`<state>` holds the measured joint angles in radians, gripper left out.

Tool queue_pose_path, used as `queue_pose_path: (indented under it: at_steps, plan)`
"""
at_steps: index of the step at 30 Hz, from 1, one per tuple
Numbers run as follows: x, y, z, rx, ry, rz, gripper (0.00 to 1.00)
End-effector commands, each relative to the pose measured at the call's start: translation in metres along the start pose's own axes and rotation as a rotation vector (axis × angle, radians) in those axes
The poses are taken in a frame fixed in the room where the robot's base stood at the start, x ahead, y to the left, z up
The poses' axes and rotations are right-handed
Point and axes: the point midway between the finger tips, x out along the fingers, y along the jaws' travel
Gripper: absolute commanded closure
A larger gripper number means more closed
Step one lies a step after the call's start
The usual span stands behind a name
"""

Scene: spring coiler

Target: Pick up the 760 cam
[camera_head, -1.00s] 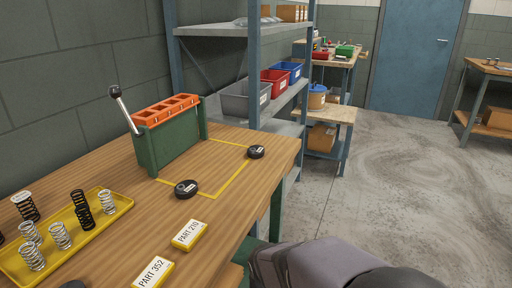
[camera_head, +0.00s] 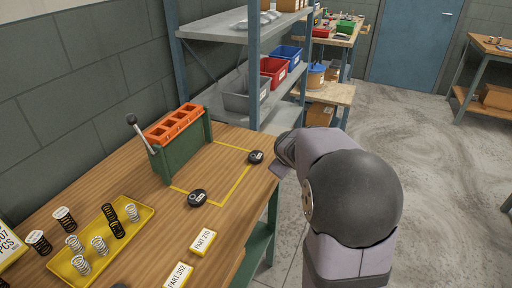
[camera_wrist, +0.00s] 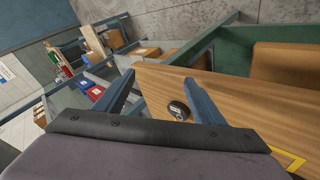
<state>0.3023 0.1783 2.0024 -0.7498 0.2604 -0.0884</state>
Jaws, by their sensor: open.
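Black round cams with small white labels lie on the wooden bench (camera_head: 150,255). One cam (camera_head: 256,157) is near the bench's right edge, by the far corner of a yellow taped outline. Another cam (camera_head: 197,198) is on the outline's near side. The label numbers are too small to read, so I cannot tell which is 760. In the wrist view my gripper (camera_wrist: 160,77) is open and empty. A cam (camera_wrist: 178,110) shows between its fingers, nearer the right one and apart from both. In the head view my arm's end is just right of the edge cam; the fingers are unclear.
A green fixture with an orange top (camera_head: 175,127) and a lever stands behind the cams. A yellow tray (camera_head: 65,268) of springs is at left. Yellow part signs (camera_head: 203,241) lie at front. Shelving (camera_head: 215,98) with bins rises behind the bench.

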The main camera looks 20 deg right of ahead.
Motion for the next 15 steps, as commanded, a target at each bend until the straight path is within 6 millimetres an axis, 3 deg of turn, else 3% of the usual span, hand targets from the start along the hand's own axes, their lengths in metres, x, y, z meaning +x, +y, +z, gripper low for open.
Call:
queue_pose_path:
  at_steps: [1,3,6,9,15]
  plan:
    - [-0.008,0.009,-0.023,-0.115,0.017,0.015,0.37]
    - [-0.015,0.018,-0.05,-0.287,0.032,0.043,0.37]
    - [-0.016,0.017,-0.087,-0.574,0.005,0.066,0.37]
    - [0.003,-0.004,-0.091,-0.768,-0.103,0.041,0.37]
    - [0.022,-0.046,-0.108,-1.176,-0.341,0.02,0.37]
